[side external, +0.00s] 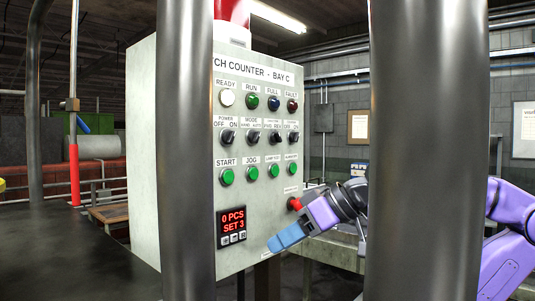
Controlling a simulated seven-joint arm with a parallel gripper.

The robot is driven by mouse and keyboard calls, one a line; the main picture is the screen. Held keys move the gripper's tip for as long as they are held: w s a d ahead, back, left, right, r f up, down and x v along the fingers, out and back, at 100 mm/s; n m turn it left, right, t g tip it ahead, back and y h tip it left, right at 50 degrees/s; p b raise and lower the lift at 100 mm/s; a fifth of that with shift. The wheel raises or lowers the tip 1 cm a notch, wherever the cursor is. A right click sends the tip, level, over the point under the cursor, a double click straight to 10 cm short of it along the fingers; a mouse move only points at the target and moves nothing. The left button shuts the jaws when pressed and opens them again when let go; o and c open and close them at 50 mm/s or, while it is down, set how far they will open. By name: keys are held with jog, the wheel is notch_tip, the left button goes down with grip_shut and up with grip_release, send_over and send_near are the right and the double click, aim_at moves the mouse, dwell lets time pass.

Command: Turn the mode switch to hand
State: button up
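The mode switch (253,137) is a small black rotary knob in the row of switches on the grey control panel (185,120). It sits second from the left among the visible switches, under the label "MODE" with "HAND" and "AUTO". The knob is too small to tell surely which way it points. My gripper (278,242) has blue fingers and hangs in front of the lower right part of the panel. It is below and to the right of the mode switch, clearly apart from it. The fingers overlap in this view, so their opening is hidden.
Other black switches, such as power (228,137), flank the mode switch. Green buttons (252,174) lie below, lamps above. A counter display (233,220) sits lower left. Two thick metal posts (186,150) (425,150) block parts of the view.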

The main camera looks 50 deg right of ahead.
jog(key=s+d+r+m+t+h, duration=0.1)
jog(key=d+r+m+t, duration=0.35)
jog(key=r, duration=0.65)
jog(key=m+t+h, duration=0.3)
jog(key=m+t, duration=0.1)
send_near(260, 134)
jog(key=w, duration=0.7)
jog(key=shift+w+a, duration=0.1)
jog(key=shift+w, duration=0.3)
grip_shut()
